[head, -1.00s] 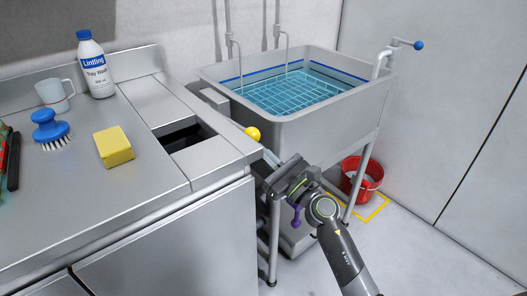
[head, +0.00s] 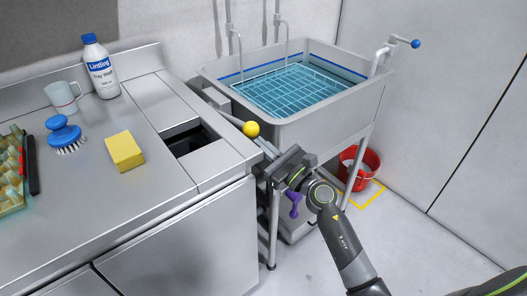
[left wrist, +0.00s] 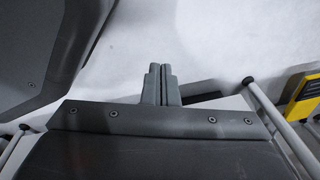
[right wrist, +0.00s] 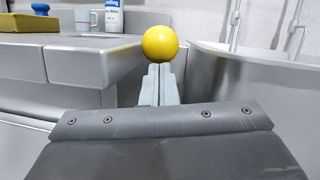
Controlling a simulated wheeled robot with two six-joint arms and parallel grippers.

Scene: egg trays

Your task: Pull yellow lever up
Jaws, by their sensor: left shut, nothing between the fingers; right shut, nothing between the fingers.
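The yellow lever's round ball knob (head: 251,129) shows at the gap between the steel counter and the wash basin. A grey rod runs from it toward the upper left. In the right wrist view the ball (right wrist: 160,43) sits at the tips of my right gripper (right wrist: 160,68), which is shut with nothing between its fingers. The fingertips seem to be just under or against the ball; I cannot tell whether they touch. In the head view my right gripper (head: 266,147) reaches in from the lower right. My left gripper (left wrist: 160,68) is shut and empty, away from the lever.
The basin (head: 300,130) with a wire rack stands right of the counter (head: 100,190). A purple handle (head: 294,203) hangs below my right gripper. A sponge (head: 125,152), brush (head: 64,132), mug (head: 62,97) and bottle (head: 100,68) stand on the counter. A red bucket (head: 360,168) stands on the floor.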

